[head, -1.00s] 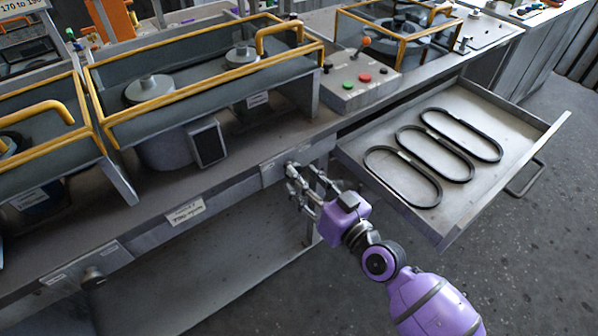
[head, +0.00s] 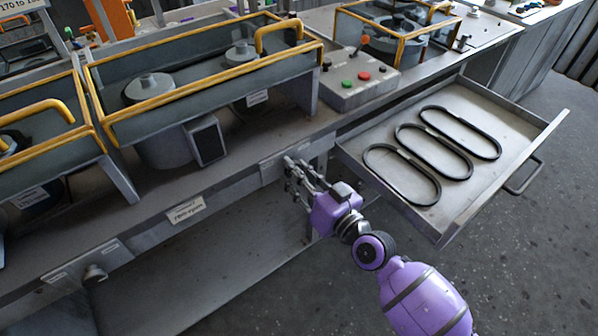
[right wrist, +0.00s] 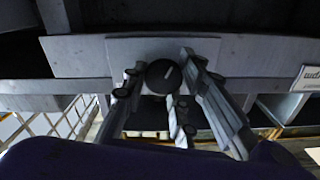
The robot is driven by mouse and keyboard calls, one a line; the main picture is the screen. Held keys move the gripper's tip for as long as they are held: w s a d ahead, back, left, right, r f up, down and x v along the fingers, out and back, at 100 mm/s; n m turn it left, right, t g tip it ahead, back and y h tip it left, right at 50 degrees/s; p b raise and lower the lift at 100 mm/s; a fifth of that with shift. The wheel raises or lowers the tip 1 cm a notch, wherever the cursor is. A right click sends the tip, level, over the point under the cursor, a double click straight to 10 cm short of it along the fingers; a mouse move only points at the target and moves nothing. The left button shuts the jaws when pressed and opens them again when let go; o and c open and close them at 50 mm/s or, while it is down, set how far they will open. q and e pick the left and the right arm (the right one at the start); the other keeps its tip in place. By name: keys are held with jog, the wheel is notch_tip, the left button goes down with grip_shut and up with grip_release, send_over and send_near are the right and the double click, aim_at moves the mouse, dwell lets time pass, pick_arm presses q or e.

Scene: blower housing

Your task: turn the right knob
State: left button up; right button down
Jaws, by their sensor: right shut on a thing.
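The right knob shows in the right wrist view as a dark round knob (right wrist: 163,76) with a light pointer line tilted slightly right of vertical. It sits on a grey plate (right wrist: 90,57) on the bench's front edge. My right gripper (right wrist: 162,85) is shut on the knob, with its fingers on either side of it. In the head view my right gripper (head: 292,172) reaches the same plate (head: 272,168), and its fingers hide the knob there. My left gripper is not in view.
An open drawer (head: 480,185) with three black belts stands just right of my right arm. A second knob (head: 94,273) is on the front edge at the lower left. Yellow-framed guards (head: 205,60) and a button box (head: 358,82) stand on the bench above.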

jog(key=shift+w+d+m, duration=0.1)
jog(key=shift+d+m, duration=0.1)
jog(key=shift+m, duration=0.1)
jog(key=c, duration=1.5)
grip_release()
jog(key=shift+d, duration=0.1)
jog(key=shift+c, duration=0.2)
jog(key=v, duration=1.2)
jog(key=shift+f, duration=0.1)
